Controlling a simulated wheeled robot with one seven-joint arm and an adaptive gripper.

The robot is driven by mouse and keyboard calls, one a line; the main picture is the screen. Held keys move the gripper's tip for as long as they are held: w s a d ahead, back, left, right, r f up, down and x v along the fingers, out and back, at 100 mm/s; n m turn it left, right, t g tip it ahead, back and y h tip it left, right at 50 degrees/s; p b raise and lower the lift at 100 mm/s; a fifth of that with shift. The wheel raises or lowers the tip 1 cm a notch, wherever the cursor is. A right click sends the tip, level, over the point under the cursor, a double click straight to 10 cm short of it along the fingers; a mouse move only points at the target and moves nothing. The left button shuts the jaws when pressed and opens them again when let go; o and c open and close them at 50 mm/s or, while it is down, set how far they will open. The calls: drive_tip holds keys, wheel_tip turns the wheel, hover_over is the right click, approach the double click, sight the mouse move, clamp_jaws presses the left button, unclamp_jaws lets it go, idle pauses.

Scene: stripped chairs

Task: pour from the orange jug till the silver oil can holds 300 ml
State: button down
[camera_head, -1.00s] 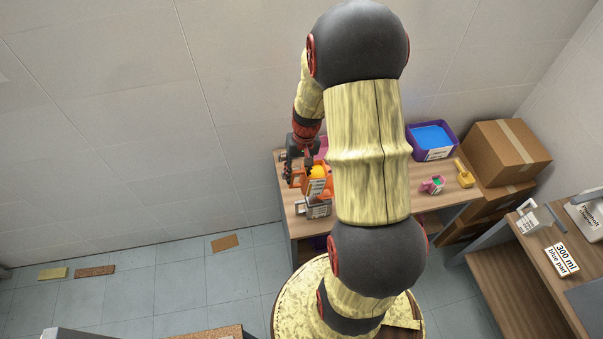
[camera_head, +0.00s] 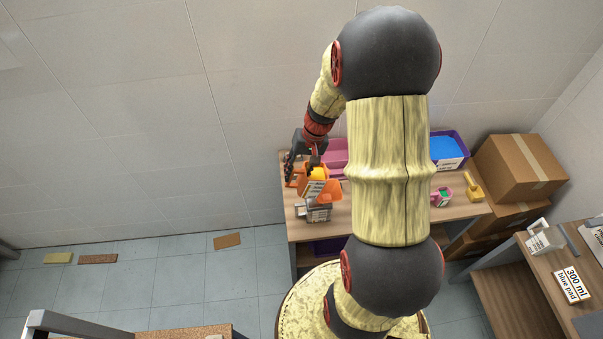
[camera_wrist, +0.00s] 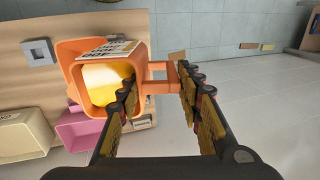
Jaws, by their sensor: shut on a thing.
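The orange jug (camera_head: 325,188) is in my gripper (camera_head: 303,172), above the left part of the far table. It looks tilted, and yellow-orange liquid shows inside it in the wrist view (camera_wrist: 104,84). There my gripper (camera_wrist: 157,84) has its fingers either side of the jug's handle. A grey, labelled can (camera_head: 319,214), which looks like the silver oil can, stands on the table just below the jug. Its opening and level are hidden, and I see no stream of liquid.
A pink tub (camera_head: 336,150), a blue-filled purple bin (camera_head: 447,148), a pink cup (camera_head: 442,197) and a yellow object (camera_head: 474,187) share the table. Cardboard boxes (camera_head: 518,168) stand right.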

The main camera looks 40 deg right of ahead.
drive_tip(key=shift+s+d+r, duration=0.1)
drive_tip(key=shift+d+r, duration=0.05)
drive_tip(key=shift+b, duration=0.35)
drive_tip(key=shift+y, duration=0.3)
drive_tip(key=shift+s+d+r+t+y+b, duration=0.1)
drive_tip(key=shift+r+t+y+b, duration=0.6)
drive_tip(key=shift+b, duration=0.95)
drive_tip(key=shift+s+d+r+t+y+b, duration=0.2)
drive_tip(key=shift+t+y+b, duration=0.3)
drive_tip(key=shift+b, duration=0.5)
drive_tip(key=shift+s+d+r+t+y+b, duration=0.15)
drive_tip(key=shift+d+t+y+b, duration=0.15)
drive_tip(key=shift+y+b, duration=0.55)
idle(3.7)
